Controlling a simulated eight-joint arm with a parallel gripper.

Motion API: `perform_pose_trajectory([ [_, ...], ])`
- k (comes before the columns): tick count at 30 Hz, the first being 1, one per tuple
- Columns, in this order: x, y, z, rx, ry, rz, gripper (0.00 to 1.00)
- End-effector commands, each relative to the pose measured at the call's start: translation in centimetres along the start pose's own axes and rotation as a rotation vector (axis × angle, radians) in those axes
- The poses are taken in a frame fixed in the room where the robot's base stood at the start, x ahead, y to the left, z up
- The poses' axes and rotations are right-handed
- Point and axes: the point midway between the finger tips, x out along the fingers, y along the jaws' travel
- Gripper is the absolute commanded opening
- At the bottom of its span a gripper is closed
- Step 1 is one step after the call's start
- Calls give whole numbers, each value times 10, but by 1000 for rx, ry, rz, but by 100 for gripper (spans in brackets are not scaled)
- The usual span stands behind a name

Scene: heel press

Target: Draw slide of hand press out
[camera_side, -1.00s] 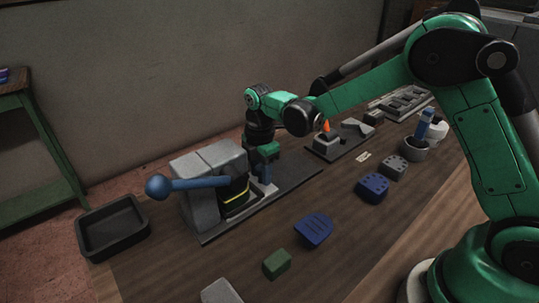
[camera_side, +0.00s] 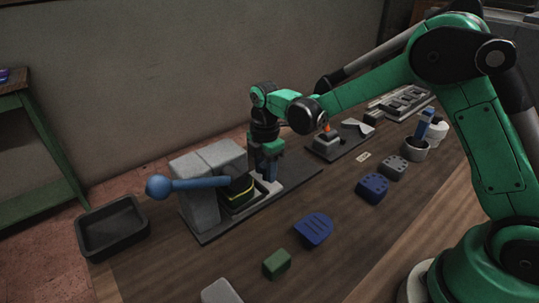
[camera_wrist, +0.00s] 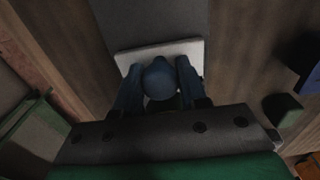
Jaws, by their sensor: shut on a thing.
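The hand press (camera_side: 198,195) is a grey block body on a dark base plate, with a blue lever (camera_side: 205,183) ending in a ball at the left. Its pale slide (camera_side: 273,187) sticks out of the right side. A dark block with a yellow band (camera_side: 238,189) sits on the slide, beside the press body. My gripper (camera_side: 266,175) points down at the slide's outer end. In the wrist view, my gripper (camera_wrist: 160,82) is shut on the slide's round blue knob (camera_wrist: 160,78), with a finger on each side. The slide's pale end (camera_wrist: 150,52) shows beyond it.
The base plate (camera_side: 300,173) has bare room right of the slide. A blue slotted piece (camera_side: 313,230) and a green block (camera_side: 277,263) lie in front. A dark tray (camera_side: 112,228) stands at the left. A fixture (camera_side: 326,146) stands behind to the right.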

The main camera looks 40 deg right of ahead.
Motion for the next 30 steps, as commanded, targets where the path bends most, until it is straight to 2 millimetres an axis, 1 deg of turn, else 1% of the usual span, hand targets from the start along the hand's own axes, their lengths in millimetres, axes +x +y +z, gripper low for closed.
perform_pose_trajectory([
  [30, 0, 0, 72, 3, -1, 2, 0],
])
